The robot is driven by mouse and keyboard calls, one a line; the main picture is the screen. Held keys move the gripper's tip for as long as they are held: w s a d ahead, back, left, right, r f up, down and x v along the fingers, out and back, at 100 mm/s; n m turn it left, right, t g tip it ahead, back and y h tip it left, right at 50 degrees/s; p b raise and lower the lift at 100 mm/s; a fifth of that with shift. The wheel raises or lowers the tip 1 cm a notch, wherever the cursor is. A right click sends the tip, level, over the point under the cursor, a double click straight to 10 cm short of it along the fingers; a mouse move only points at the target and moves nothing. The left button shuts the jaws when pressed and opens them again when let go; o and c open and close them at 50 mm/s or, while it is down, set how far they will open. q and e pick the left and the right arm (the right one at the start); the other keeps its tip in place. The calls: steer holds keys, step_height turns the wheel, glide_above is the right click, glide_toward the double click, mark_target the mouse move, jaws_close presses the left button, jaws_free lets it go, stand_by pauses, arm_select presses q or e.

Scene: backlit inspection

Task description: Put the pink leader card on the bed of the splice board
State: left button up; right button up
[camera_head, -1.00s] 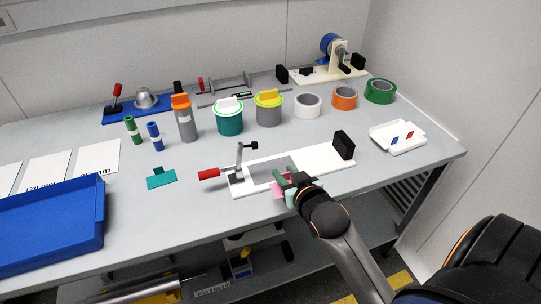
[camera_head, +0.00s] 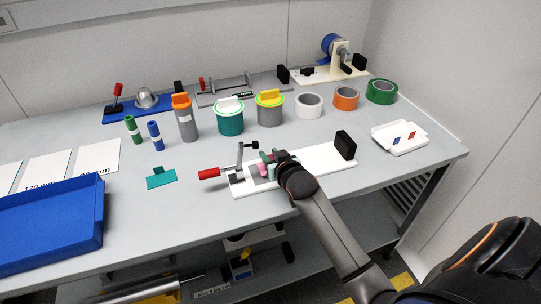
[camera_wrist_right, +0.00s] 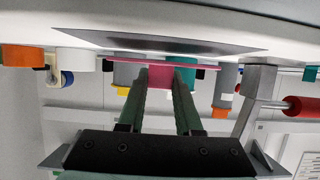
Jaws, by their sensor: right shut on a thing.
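The splice board (camera_head: 322,162) is a long white board on the workbench, with a grey bed (camera_head: 248,186), a red-handled clamp (camera_head: 209,174) at its left end and a black block (camera_head: 345,145) at its right. My right gripper (camera_head: 268,161) is over the bed, shut on the pink leader card (camera_head: 264,171). In the right wrist view, my right gripper's fingers (camera_wrist_right: 160,86) pinch the pink card's tab (camera_wrist_right: 160,75), with its flat plate close to the dark bed (camera_wrist_right: 180,45). A thin gap seems to show; contact is unclear. My left gripper is out of view.
A teal card (camera_head: 161,178) lies left of the board. A blue tray (camera_head: 50,225) stands at the front left. Jars, tape rolls (camera_head: 308,105) and fixtures line the back. A white tray (camera_head: 400,138) with small chips is at the right.

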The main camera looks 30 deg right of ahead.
steer(key=shift+f, duration=0.55)
steer(key=o, duration=1)
steer(key=shift+r, duration=0.5)
steer(key=shift+s+r, duration=0.25)
steer(key=shift+s, duration=0.05)
steer(key=p+v, duration=0.1)
steer(key=v, duration=1)
steer(key=shift+s+a, duration=0.15)
steer(key=shift+s, duration=0.1)
